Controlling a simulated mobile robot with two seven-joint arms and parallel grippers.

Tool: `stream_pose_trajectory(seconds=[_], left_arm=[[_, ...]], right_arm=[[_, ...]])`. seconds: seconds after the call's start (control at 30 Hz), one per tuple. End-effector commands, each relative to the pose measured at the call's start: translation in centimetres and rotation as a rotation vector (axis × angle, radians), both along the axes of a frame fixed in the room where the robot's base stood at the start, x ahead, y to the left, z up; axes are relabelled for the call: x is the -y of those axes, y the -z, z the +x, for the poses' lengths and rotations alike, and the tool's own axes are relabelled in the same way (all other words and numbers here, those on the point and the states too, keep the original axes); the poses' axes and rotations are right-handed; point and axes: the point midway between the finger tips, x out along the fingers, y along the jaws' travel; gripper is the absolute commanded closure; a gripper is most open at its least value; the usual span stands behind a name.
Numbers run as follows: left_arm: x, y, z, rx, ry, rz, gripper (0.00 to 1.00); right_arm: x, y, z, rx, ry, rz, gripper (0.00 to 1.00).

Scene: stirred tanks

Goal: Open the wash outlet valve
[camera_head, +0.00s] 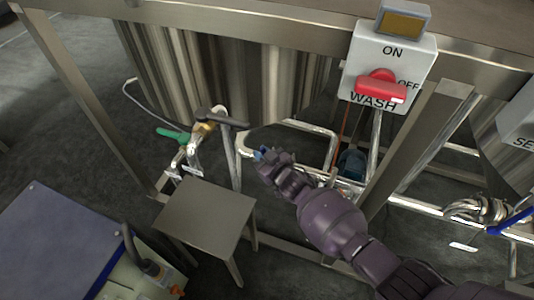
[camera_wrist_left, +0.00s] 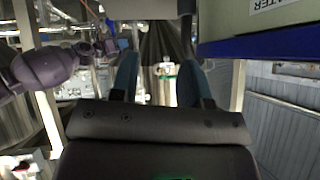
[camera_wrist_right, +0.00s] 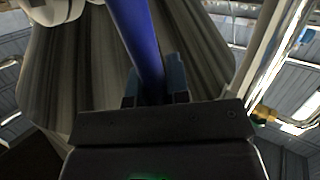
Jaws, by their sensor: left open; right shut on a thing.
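My right gripper (camera_head: 267,157) reaches in from the lower right beside the steel tank, below and left of the WASH switch box. In the right wrist view it is shut on a long blue handle (camera_wrist_right: 137,40), which runs from the top edge down between the fingers. In the head view my gripper hides most of this handle, so I cannot tell its angle to the pipe there. My left gripper (camera_wrist_left: 157,85) is open and empty in the left wrist view. It does not show in the head view.
The WASH box (camera_head: 415,55) has a red knob (camera_head: 378,86). A green-handled valve (camera_head: 173,135) and a dark handle (camera_head: 222,119) stand left of my gripper. A small steel table (camera_head: 205,215) is in front. Another blue handle (camera_head: 512,221) is at the right. Steel legs frame the area.

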Motion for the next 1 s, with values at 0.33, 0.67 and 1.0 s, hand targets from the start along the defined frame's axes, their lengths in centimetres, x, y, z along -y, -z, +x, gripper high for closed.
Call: stream_pose_trajectory(seconds=[0.33, 0.67, 1.0], left_arm=[[-0.4, -0.3, -0.3, -0.007, -0.029, -0.021, 0.57], [-0.5, -0.2, -0.5, -0.012, -0.035, -0.026, 0.57], [-0.5, -0.2, -0.5, -0.014, -0.036, -0.026, 0.57]], right_arm=[[-2.0, 0.9, 0.8, -0.071, 0.0, -0.228, 1.0], [-2.8, 2.0, 0.9, -0.109, 0.0, -0.335, 1.0], [-2.8, 2.1, 0.9, -0.114, 0.001, -0.347, 1.0]])
